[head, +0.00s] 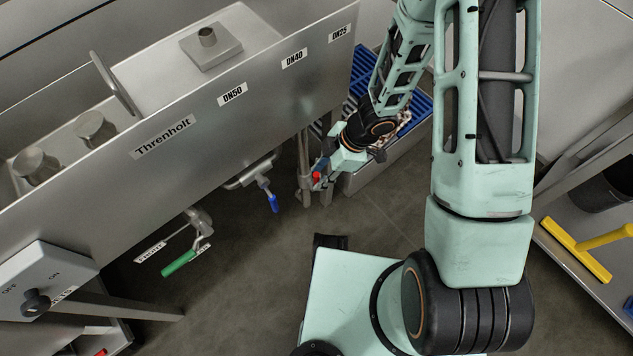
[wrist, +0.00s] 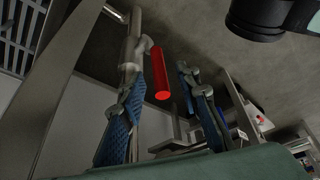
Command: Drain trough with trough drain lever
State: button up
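The steel trough (head: 230,130) spans the left half of the head view, with labels on its front. Beneath it hang a green-handled lever (head: 179,263), a blue-handled lever (head: 272,202) and a small red-handled lever (head: 317,176) on a vertical pipe. Which one drains the trough cannot be told from any readable label. My gripper (head: 325,174) is low at the trough's right end, beside the red lever. In the wrist view, my gripper (wrist: 160,82) is open, with the red handle (wrist: 160,73) between its blue-padded fingers, gaps showing on both sides.
Behind my gripper stands a bin with a blue grate (head: 362,70). An ON/OFF switch box (head: 45,290) is at the lower left. A yellow squeegee (head: 580,250) lies on a shelf at the right. The floor (head: 250,240) below the levers is mostly clear.

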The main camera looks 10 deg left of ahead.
aim_at(315, 182)
jog(key=shift+b+x, duration=0.7)
jog(key=shift+x, duration=0.75)
jog(key=shift+c, duration=0.2)
grip_shut()
